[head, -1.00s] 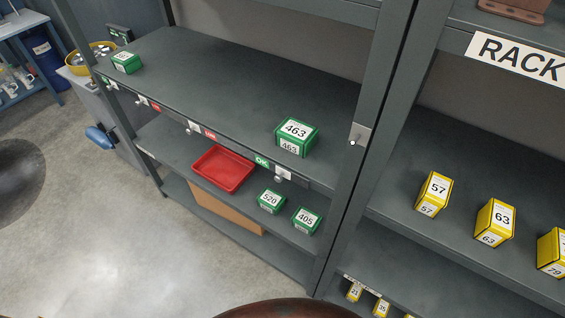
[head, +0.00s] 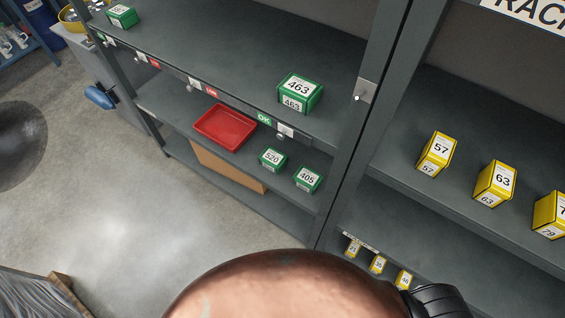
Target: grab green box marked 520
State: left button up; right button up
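The green box marked 520 (head: 272,160) sits on the middle shelf of the left rack. The red tray (head: 225,127) is to its left and the green box marked 405 (head: 308,179) is just to its right, with a small gap. The 520 box is upright and fully visible, its white label facing up. Neither gripper shows in the head view, so nothing is seen near the box.
A green box marked 463 (head: 299,93) stands on the shelf above, and another green box (head: 122,16) at its far left. Yellow boxes (head: 436,154) stand on the right rack. A rack post (head: 366,95) separates the two. A wood-edged object (head: 64,291) is at bottom left.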

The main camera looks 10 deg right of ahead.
aim_at(272, 159)
jog(key=u, duration=0.35)
jog(key=i, duration=0.4)
jog(key=u, duration=0.7)
jog(key=i, duration=1.4)
jog(key=z, duration=0.85)
jog(key=k, duration=0.9)
jog(key=z, duration=1.2)
